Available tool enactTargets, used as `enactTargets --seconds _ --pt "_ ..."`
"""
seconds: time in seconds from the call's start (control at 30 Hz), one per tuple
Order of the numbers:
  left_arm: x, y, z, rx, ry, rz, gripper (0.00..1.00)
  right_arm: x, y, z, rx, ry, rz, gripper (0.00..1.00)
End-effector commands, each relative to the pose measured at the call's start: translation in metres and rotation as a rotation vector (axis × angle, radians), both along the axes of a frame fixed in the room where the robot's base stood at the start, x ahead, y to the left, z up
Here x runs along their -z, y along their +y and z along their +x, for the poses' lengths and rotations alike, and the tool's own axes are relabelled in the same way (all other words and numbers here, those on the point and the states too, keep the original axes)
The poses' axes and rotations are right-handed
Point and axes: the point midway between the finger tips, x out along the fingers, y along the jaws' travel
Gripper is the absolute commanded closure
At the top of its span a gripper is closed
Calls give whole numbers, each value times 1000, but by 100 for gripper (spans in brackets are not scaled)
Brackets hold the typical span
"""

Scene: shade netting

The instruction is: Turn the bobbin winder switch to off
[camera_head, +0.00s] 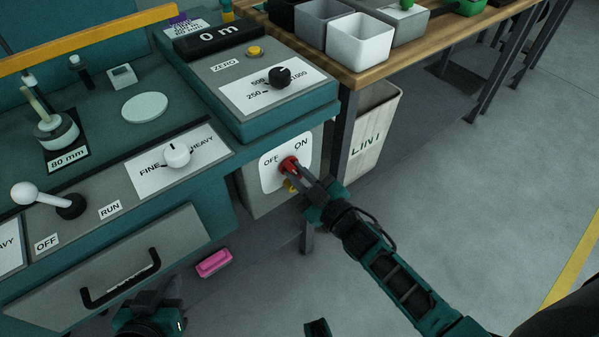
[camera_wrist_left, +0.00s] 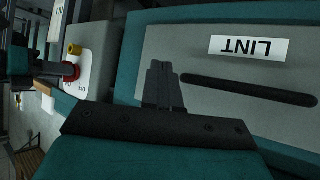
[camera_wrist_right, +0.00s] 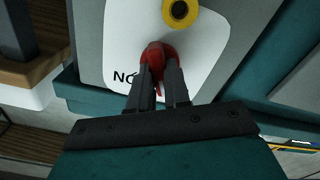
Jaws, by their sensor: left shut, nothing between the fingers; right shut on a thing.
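The bobbin winder switch is a red knob (camera_head: 289,163) on a white plate (camera_head: 272,178) marked OFF at left and ON at right, on the front of a grey box. My right gripper (camera_head: 293,168) reaches it from the lower right, its fingers closed on the knob. The right wrist view shows the red knob (camera_wrist_right: 158,55) between the fingertips; which label it points to I cannot tell. My left gripper (camera_wrist_left: 162,72) is shut and empty, low before the drawer, away from the switch. The left wrist view also shows the knob (camera_wrist_left: 71,72), partly covered.
A yellow round part (camera_wrist_right: 180,12) sits just below the knob. A black-handled drawer (camera_head: 160,265) and a pink block (camera_head: 214,263) are at lower left. A LINT bin (camera_head: 372,135) stands under the wooden bench to the right. Floor at right is clear.

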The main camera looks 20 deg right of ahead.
Motion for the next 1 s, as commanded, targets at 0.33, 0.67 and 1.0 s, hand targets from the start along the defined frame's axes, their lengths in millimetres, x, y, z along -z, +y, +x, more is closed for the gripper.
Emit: enactTargets --seconds 0.33,0.67,1.0 --pt "-2 -1 0 -3 -1 -5 100 -1 1 0 -1 -83 -219 100" --pt "-3 -1 0 -1 -1 -1 100 -1 1 0 -1 -114 -304 100" --pt "-3 1 1 4 -4 6 100 0 1 0 -2 -118 -318 100"
